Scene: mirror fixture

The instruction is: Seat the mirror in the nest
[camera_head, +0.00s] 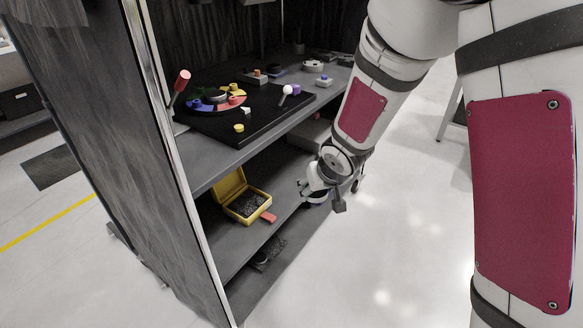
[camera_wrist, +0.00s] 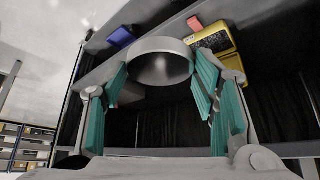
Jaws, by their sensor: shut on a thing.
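My gripper (camera_wrist: 161,72) is shut on a round, silver, short-cylinder piece, the mirror (camera_wrist: 160,66), with its teal finger pads on either side of it. Its lower face looks dark and smooth in the wrist view. In the head view my gripper (camera_head: 322,190) is beside the front edge of the lower shelf, right of an open yellow case; the mirror there is mostly hidden by the gripper. The yellow case (camera_head: 231,187) has dark grey foam inside and also shows in the wrist view (camera_wrist: 217,38). I cannot tell which thing is the nest.
A red block (camera_head: 268,217) lies at the case's front right corner. A blue thing (camera_wrist: 121,37) is on the shelf. The cabinet's dark side panel (camera_head: 110,150) stands left.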

